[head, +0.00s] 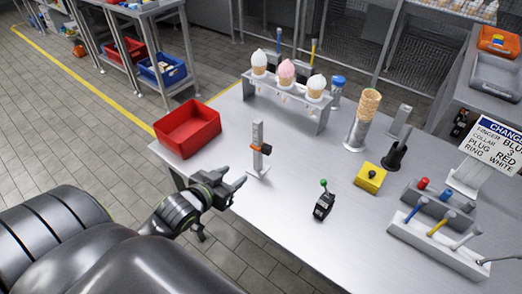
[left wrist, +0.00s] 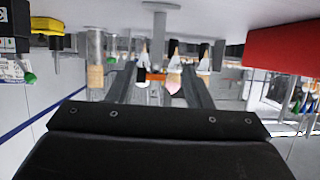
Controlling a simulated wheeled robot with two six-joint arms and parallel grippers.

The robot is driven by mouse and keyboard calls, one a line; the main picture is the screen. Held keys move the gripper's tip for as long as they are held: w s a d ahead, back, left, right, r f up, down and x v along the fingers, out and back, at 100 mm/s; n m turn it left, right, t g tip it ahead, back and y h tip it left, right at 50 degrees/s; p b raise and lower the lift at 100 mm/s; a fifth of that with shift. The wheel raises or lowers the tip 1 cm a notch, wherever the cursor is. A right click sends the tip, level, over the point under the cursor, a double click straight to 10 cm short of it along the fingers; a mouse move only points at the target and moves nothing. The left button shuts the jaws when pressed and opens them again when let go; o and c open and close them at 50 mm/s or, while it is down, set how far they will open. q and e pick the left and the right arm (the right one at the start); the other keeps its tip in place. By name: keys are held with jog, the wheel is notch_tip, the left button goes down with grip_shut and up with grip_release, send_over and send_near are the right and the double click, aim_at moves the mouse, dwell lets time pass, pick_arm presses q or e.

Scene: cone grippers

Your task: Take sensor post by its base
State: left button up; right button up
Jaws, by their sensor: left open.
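The sensor post (head: 257,135) stands upright on the metal table near its front left edge. My right gripper is not in view.
A red bin (head: 188,128) sits left of the post. Behind stands a rack (head: 290,100) with ice cream cones. A black device with a green knob (head: 323,203) and a yellow box (head: 370,178) lie to the right. The table front between post and device is clear.

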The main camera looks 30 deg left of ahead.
aim_at(256, 160)
pick_arm(q)
jog(key=x, duration=0.8)
jog(key=shift+w, duration=0.1)
jog(key=shift+p+x, duration=0.65)
jog(key=shift+x, duration=2.1)
jog(key=shift+d, duration=0.1)
grip_shut()
